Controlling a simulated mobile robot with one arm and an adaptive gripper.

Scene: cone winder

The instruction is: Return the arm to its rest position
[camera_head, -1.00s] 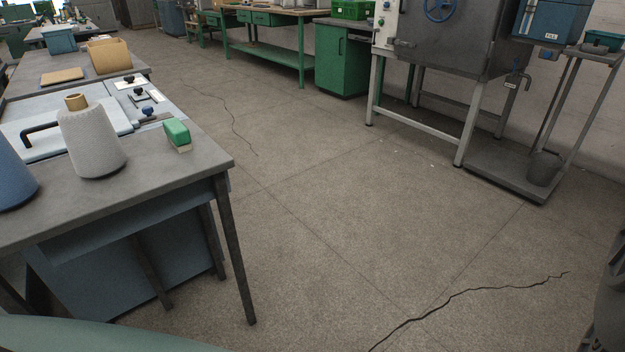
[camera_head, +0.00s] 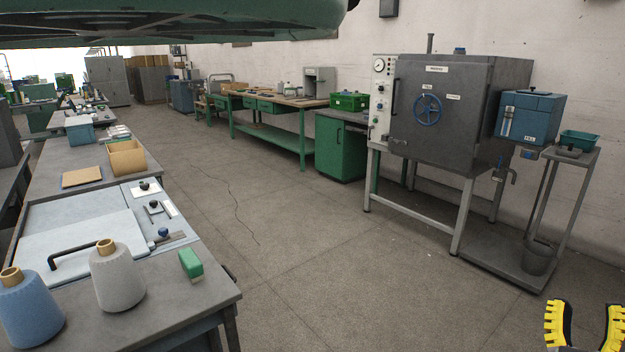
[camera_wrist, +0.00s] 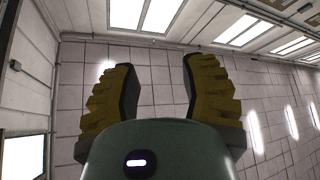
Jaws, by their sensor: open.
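My gripper (camera_head: 585,325) shows at the lower right corner of the head view, its yellow ridged fingers spread and pointing up. In the wrist view my gripper (camera_wrist: 158,85) is also open, with nothing between the fingers. Behind them are only wall panels and bright windows or lights. A green part of my own body crosses the top of the head view. The rest of the arm is mostly out of view.
A grey table (camera_head: 195,310) at left carries a blue cone (camera_head: 28,312), a grey cone (camera_head: 118,280) and a green block (camera_head: 190,264). The middle floor (camera_head: 310,260) is clear.

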